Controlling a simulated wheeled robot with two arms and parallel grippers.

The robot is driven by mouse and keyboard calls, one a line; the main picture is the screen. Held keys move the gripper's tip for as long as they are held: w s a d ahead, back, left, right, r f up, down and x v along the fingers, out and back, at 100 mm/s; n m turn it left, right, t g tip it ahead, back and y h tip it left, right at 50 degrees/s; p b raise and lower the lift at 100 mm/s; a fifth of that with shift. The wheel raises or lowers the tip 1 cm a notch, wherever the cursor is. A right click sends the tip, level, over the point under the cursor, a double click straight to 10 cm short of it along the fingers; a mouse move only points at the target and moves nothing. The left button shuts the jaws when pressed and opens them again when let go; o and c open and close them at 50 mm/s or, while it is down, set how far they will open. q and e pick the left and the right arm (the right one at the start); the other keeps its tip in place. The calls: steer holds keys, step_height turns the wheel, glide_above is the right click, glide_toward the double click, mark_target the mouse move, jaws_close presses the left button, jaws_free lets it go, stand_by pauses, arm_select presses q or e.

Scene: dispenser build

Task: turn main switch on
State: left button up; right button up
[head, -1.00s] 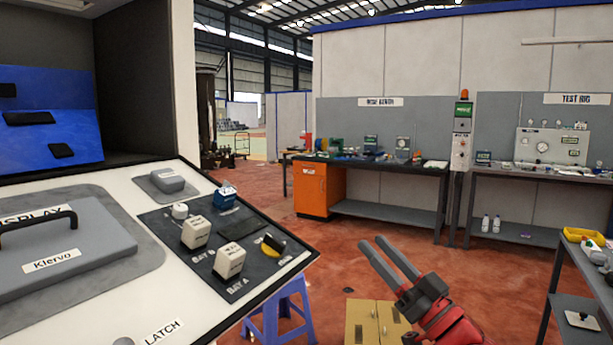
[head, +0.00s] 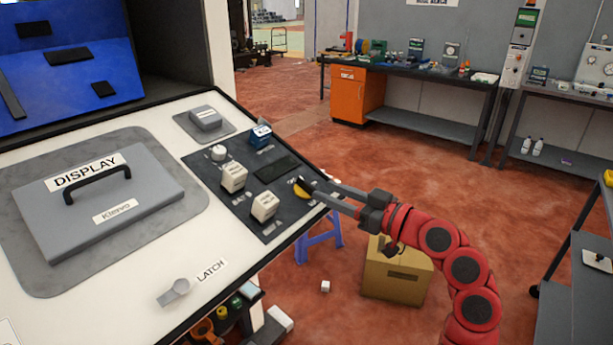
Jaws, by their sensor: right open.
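A rotary switch with a yellow dial (head: 300,190) and a dark handle sits at the right edge of the dark control plate (head: 245,212) on the white sloping panel. It may be the main switch; its label cannot be read. My right gripper (head: 319,187) comes in from the right, with its open fingers at the switch's handle. The fingertips overlap the handle in the picture, and I cannot tell whether they touch it. Part of the handle is hidden. My left gripper is not in view.
White blocks (head: 264,206) and a blue block (head: 260,136) stand on the plate close to the switch. The grey display cover (head: 150,225) with a black handle and the latch knob (head: 174,291) are to the left. A cardboard box (head: 397,275) stands on the floor below my arm.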

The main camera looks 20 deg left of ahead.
mark_target(307, 183)
steer(key=p+x, duration=0.1)
steer(key=x, duration=0.5)
steer(key=shift+w+a, duration=0.1)
steer(key=shift+a, duration=0.25)
steer(key=shift+c, duration=0.3)
jaws_close()
